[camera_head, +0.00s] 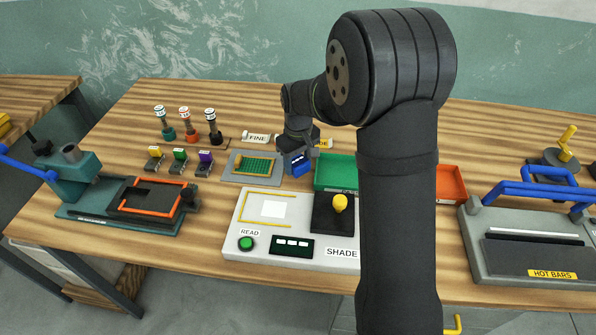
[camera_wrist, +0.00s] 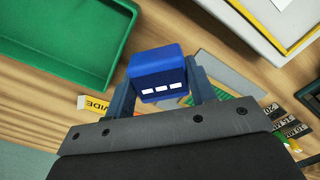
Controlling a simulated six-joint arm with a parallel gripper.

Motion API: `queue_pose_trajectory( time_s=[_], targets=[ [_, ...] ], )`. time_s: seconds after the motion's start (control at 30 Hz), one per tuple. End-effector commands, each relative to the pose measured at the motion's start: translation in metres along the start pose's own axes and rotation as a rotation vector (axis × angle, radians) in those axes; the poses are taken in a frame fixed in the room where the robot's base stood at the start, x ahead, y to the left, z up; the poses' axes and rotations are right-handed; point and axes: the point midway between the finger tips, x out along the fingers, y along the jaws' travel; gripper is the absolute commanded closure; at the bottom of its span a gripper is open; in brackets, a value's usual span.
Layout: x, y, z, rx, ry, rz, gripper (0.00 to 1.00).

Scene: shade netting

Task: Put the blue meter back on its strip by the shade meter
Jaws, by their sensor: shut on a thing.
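The blue meter (camera_head: 300,165) is between the fingers of my gripper (camera_head: 297,146), behind the shade meter. In the wrist view the blue meter (camera_wrist: 157,66) has three white marks on its near face, and the fingers of my gripper (camera_wrist: 160,92) are shut on its sides. I cannot tell whether it touches the table. The shade meter (camera_head: 290,250) is a pale box with a yellow-outlined area, a green READ button and a black block with a yellow knob. I cannot make out the strip for the blue meter.
A grey plate (camera_head: 231,173) with green netting lies left of the blue meter. A green tray (camera_head: 335,172) is close on its right. FINE (camera_head: 257,138) and WIDE labels stand behind. An orange tray (camera_head: 451,184) and the hot bars machine (camera_head: 530,250) are further right. My arm hides part of the table.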

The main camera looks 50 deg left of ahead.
Motion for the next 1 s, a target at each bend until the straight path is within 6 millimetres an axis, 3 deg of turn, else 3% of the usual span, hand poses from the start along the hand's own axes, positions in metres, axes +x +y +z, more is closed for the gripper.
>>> queue_pose_trajectory(
  time_s=[0.33, 0.7, 0.73, 0.83, 1.0],
  targets=[
    [0.039, 0.000, -0.001, 0.000, -0.001, 0.000, 0.80],
    [0.043, 0.000, -0.001, 0.000, 0.000, 0.000, 0.80],
    [0.044, 0.000, -0.001, 0.000, 0.000, 0.000, 0.47],
    [0.043, 0.000, -0.001, 0.000, 0.000, 0.000, 0.28],
    [0.043, 0.000, -0.001, 0.000, 0.000, 0.000, 0.28]
  ],
)
